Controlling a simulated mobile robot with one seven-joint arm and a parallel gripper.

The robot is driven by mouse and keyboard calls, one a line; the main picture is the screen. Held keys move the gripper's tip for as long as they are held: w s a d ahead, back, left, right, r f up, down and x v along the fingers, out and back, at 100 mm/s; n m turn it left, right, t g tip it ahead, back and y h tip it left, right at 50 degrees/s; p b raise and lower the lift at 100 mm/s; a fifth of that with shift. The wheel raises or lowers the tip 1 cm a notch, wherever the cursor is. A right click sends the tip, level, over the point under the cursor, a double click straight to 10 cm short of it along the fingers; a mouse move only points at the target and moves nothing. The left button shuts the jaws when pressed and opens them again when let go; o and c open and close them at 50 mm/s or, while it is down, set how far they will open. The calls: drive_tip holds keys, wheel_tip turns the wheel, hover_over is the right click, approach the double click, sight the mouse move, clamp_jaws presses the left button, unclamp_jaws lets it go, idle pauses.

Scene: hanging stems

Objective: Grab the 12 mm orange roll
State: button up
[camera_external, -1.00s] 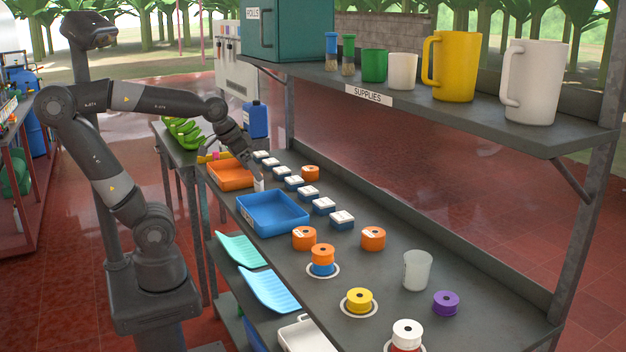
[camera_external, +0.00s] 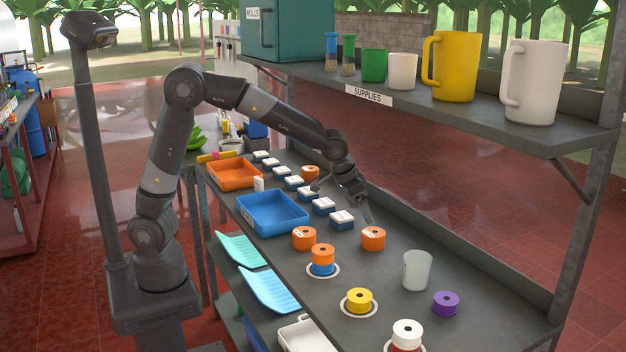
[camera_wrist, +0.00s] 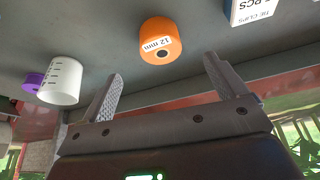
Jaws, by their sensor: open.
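The orange roll labelled "12 mm" (camera_wrist: 160,42) is in the upper middle of the wrist view, ahead of my fingertips and roughly between their lines. It appears to be the right-hand orange roll (camera_external: 373,238) on the bench in the external view. My gripper (camera_wrist: 162,68) is open and empty, its two fingers spread wide. In the external view my gripper (camera_external: 345,203) is just behind and above that roll, apart from it. Other orange rolls stand near the blue tray (camera_external: 304,239), on a blue roll (camera_external: 322,250) and farther back (camera_external: 310,172); their labels are unreadable.
A translucent cup (camera_external: 417,270) and a purple roll (camera_external: 445,303) stand to the right. Small white-topped boxes (camera_external: 342,219) form a row beside the blue tray (camera_external: 271,214). A shelf with mugs (camera_external: 455,66) overhangs the bench. Bare bench lies right of the roll.

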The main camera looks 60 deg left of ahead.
sight(373, 233)
drive_tip(key=x, duration=0.6)
drive_tip(key=shift+w+d, duration=0.1)
drive_tip(key=shift+d, duration=0.15)
drive_tip(key=shift+w+x, duration=0.25)
drive_tip(key=shift+x, duration=2.35)
drive_tip(key=shift+a+r, duration=0.1)
drive_tip(key=shift+a, duration=0.05)
drive_tip(key=c, duration=1.1)
drive_tip(key=shift+c, duration=0.2)
drive_tip(key=shift+r, duration=0.15)
